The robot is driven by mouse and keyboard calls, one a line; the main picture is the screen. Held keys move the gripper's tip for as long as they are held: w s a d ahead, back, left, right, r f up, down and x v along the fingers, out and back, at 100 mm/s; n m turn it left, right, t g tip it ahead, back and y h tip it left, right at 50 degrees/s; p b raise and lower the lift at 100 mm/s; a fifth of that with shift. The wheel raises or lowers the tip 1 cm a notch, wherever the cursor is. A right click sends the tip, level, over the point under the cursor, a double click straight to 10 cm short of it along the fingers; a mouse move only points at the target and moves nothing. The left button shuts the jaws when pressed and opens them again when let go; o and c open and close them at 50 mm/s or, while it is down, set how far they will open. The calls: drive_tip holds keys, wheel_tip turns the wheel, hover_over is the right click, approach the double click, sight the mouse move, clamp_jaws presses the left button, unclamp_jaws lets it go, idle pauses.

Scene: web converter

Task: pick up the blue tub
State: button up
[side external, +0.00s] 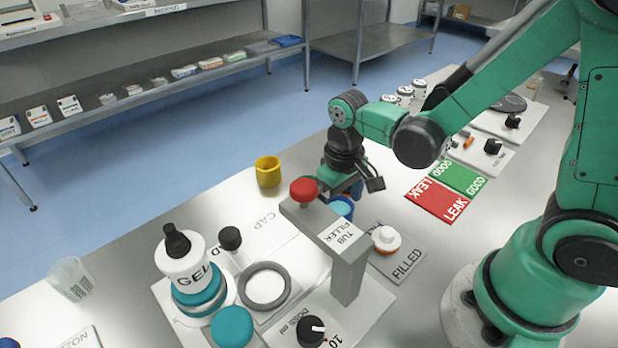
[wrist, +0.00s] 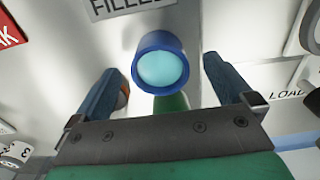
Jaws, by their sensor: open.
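The blue tub (side external: 343,209) stands upright behind the tub filler (side external: 340,237), which hides part of it in the side external view. In the wrist view the blue tub (wrist: 146,84) shows from above, round, with a dark blue rim and light blue inside. My gripper (wrist: 160,66) is open. Its two blue fingers lie left and right of the tub in the wrist view, with a gap on each side. In the side external view my gripper (side external: 350,188) is low by the tub, partly hidden by the red knob and filler arm.
A white tub with an orange band (side external: 386,240) sits by the FILLED label (side external: 407,262), close to my gripper. A yellow cup (side external: 268,171) stands to the left. The gel bottle (side external: 184,260) and grey ring (side external: 265,286) are at the front. Red and green mats lie right.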

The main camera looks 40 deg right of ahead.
drive_tip(key=c, duration=1.2)
drive_tip(key=shift+r, duration=3)
drive_tip(key=shift+c, duration=0.2)
